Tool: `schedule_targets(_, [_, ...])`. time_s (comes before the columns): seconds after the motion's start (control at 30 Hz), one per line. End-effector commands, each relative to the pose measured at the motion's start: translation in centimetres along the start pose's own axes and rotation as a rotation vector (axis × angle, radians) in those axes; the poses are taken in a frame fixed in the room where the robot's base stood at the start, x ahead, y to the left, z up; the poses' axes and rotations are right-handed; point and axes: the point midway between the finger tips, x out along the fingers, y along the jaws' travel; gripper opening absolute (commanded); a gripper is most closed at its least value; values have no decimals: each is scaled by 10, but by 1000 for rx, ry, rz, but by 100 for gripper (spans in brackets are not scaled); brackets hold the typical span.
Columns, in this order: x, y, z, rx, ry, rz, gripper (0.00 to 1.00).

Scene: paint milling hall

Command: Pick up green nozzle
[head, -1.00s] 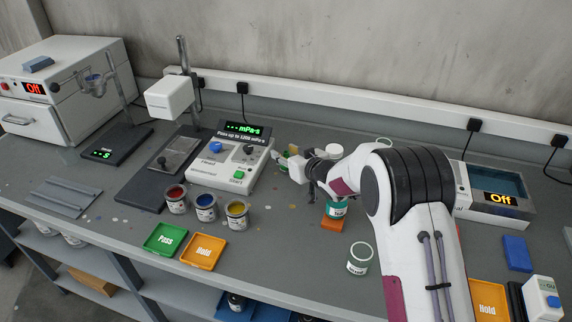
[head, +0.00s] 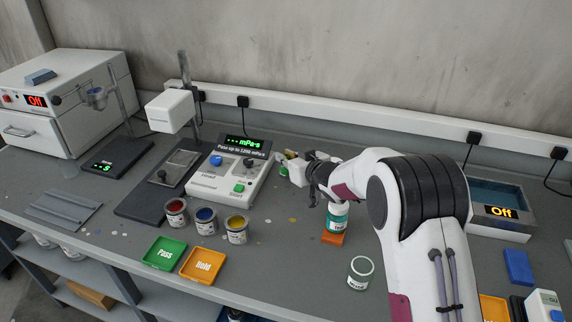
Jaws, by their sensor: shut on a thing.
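My gripper (head: 317,186) is above the back middle of the bench, right of the white viscosity tester. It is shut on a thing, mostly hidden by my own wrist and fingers. A small patch of green, which looks like the green nozzle (head: 284,172), shows just left of my wrist. I cannot make out its full shape, or whether it is clear of the bench. Small tan and dark parts (head: 291,155) show just behind it.
Another jar (head: 360,273) stands nearer. Three paint cans, blue the middle one (head: 205,207), stand left. Pass (head: 164,253) and Hold (head: 202,265) trays lie in front. Bench between cans and jars is mostly clear.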

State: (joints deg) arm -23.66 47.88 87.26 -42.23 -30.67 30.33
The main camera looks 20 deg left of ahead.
Motion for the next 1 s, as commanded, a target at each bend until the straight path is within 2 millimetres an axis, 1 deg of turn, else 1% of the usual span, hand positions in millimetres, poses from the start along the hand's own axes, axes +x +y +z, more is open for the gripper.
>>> schedule_targets(0.03, [-3,0,-10,-1,4,1,0])
schedule_targets(0.2, [-12,0,-34,-2,3,1,0])
schedule_targets(0.3, [-16,0,-45,-2,3,0,0])
schedule_targets(0.4, [-19,0,-52,-1,1,1,0])
schedule_targets(0.6, [-22,0,-60,0,1,1,0])
schedule_targets(1.0, [-22,0,-60,0,1,1,0])
